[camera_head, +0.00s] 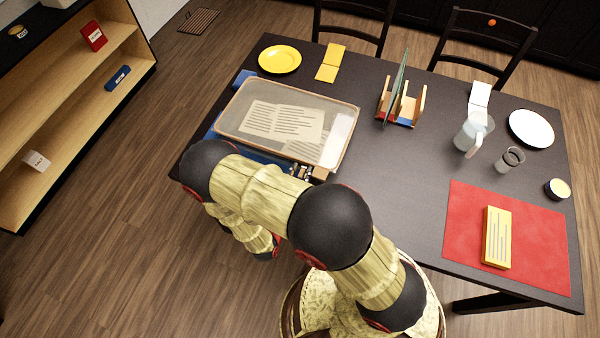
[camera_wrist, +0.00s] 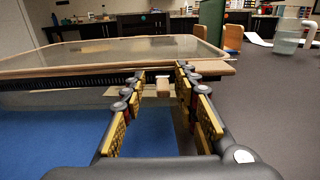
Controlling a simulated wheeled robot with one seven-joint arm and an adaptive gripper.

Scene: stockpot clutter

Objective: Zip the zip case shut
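The zip case (camera_head: 228,122) is a flat, clear-topped case with a tan rim, lying on the table with printed papers inside. In the wrist view the case (camera_wrist: 120,50) spans the upper part, with a dark zip band along its near side. A small tan block, seemingly the zip pull (camera_wrist: 162,87), sticks out from that side near the right corner. My gripper (camera_head: 302,171) is at the case's near right corner. In the wrist view my gripper (camera_wrist: 162,80) is open, its fingers on either side of the pull with gaps visible. Whether the zip is open is unclear.
A blue surface (camera_wrist: 50,130) lies under the case. A wooden rack (camera_head: 405,108) with upright items stands to the right. A yellow plate (camera_head: 280,59) is behind. A jug (camera_head: 470,134), a glass (camera_head: 510,160) and a red mat (camera_head: 465,215) are farther right. The middle table is clear.

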